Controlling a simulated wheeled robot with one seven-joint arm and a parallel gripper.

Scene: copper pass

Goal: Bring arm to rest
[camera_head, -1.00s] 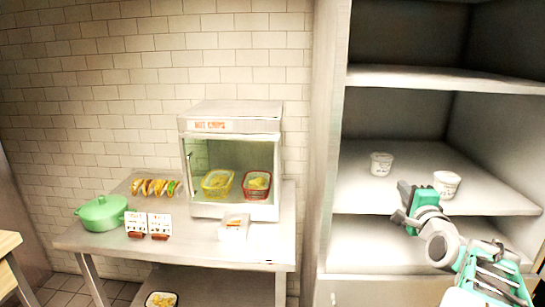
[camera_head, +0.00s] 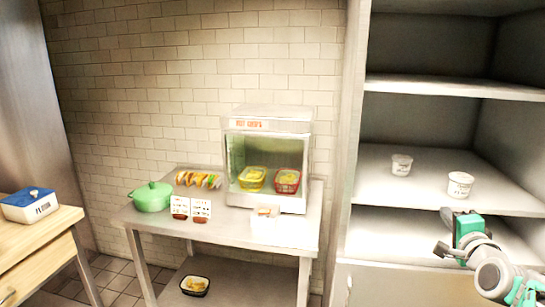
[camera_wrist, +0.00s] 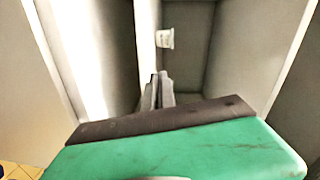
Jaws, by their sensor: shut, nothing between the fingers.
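My gripper (camera_head: 442,249) is at the right of the head view, in front of the shelf unit and low beside its lower shelf. Its fingers are shut and empty. In the wrist view the two grey fingers (camera_wrist: 157,90) lie close together beyond the green gripper body (camera_wrist: 180,150). My arm comes in from the lower right corner of the head view, bent.
Two white tubs (camera_head: 401,165) (camera_head: 460,184) stand on the middle shelf (camera_head: 425,185) above my gripper. A steel table (camera_head: 230,228) holds a warmer cabinet (camera_head: 268,125), a green pot (camera_head: 152,197) and hot dogs. A wooden counter (camera_head: 35,240) stands far left.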

